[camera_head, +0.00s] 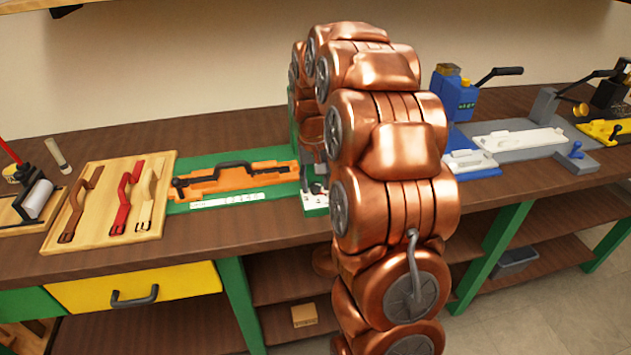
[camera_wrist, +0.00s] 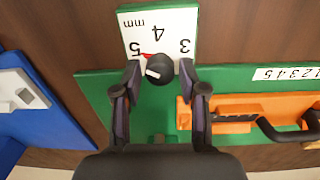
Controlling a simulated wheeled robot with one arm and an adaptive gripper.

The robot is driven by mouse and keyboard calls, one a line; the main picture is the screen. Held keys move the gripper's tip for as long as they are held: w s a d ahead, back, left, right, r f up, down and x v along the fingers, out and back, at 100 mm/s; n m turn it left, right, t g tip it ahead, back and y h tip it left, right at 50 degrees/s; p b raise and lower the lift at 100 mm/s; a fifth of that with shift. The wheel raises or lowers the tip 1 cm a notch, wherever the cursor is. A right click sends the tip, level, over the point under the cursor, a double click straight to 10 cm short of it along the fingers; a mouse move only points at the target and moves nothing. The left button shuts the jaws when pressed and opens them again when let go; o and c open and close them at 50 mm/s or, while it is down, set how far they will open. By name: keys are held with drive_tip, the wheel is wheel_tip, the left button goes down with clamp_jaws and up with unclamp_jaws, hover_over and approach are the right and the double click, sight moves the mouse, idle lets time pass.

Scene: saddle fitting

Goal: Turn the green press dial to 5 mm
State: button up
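In the wrist view, a round black dial knob (camera_wrist: 159,68) with a white mark sits on the green press base (camera_wrist: 92,92). Its white scale card (camera_wrist: 158,22) reads 3, 4, 5 and mm, upside down. A small red pointer (camera_wrist: 147,56) lies at the knob's edge, close to the 5. My gripper (camera_wrist: 166,80) is open, with one finger on each side of the knob; a gap shows on the right, and I cannot tell if the left finger touches. In the head view my copper arm hides most of the press and dial; part of the card (camera_head: 314,203) shows.
An orange fixture (camera_head: 212,184) with a black handle lies left of the dial, beside a numbered strip (camera_head: 228,201). A wooden board (camera_head: 92,233) with strap handles is farther left. A blue machine (camera_head: 452,98) and grey fixture stand right of my arm.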

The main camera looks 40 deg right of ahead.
sight(314, 184)
drive_tip(key=shift+o, duration=0.9)
wheel_tip(314, 184, up, 12)
drive_tip(key=shift+a, duration=0.2)
drive_tip(key=shift+a, duration=0.1)
drive_tip(key=s+a+n+p, duration=0.2)
drive_tip(key=s+a+n, duration=0.1)
drive_tip(key=s+a, duration=1.05)
drive_tip(key=s+a+f+n, duration=0.1)
drive_tip(key=s+a+f, duration=0.1)
drive_tip(key=s, duration=0.6)
drive_tip(key=s+a+f+n+g+p, duration=0.1)
drive_tip(key=s+a+f, duration=0.2)
drive_tip(key=s, duration=0.6)
drive_tip(key=shift+s+a+f+g, duration=0.2)
drive_tip(key=shift+a+g, duration=0.1)
drive_tip(key=shift+a, duration=0.7)
